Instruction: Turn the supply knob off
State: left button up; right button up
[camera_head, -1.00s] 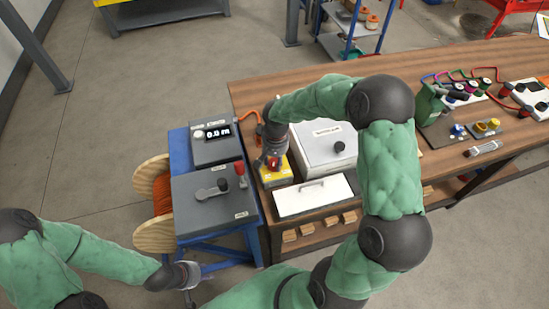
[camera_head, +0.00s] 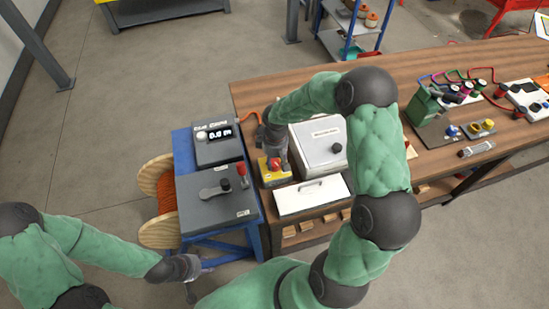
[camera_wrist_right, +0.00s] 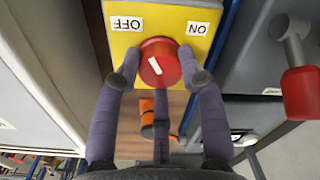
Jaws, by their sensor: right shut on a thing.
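The red supply knob (camera_wrist_right: 159,63) sits on a yellow box (camera_wrist_right: 172,20) with an OFF label at left and an ON label at right, both upside down in the right wrist view. Its white mark slants, with its upper end towards the OFF side. My right gripper (camera_wrist_right: 161,75) is shut on the knob, one fingertip on each side. In the head view the knob (camera_head: 274,163) shows red on the yellow box (camera_head: 267,178), with my right gripper (camera_head: 277,153) over it. My left gripper (camera_head: 190,273) hangs low at left, clear of the bench; its fingers are too small to judge.
Left of the yellow box stands a grey panel (camera_head: 205,207) with a red-topped lever (camera_head: 242,171) and a display box (camera_head: 215,150). A white lidded case (camera_head: 320,160) and a white handled panel (camera_head: 308,200) are close on the right. An orange cable reel (camera_head: 165,190) stands further left.

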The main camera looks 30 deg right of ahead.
aim_at(276, 162)
jog(key=shift+s+f+n+p, duration=0.15)
jog(key=shift+n+p, duration=0.2)
jog(key=shift+n, duration=0.5)
jog(key=shift+s+f+n+p, duration=0.1)
jog(key=shift+n+p, duration=0.25)
jog(key=shift+n, duration=0.5)
jog(key=o, duration=1.1)
jog(key=shift+o, duration=0.2)
jog(key=shift+r, duration=0.15)
jog(key=shift+w, duration=0.15)
jog(key=shift+w+d+r, duration=0.1)
jog(key=shift+r, duration=0.45)
notch_tip(276, 162, up, 11)
jog(key=shift+f, duration=0.15)
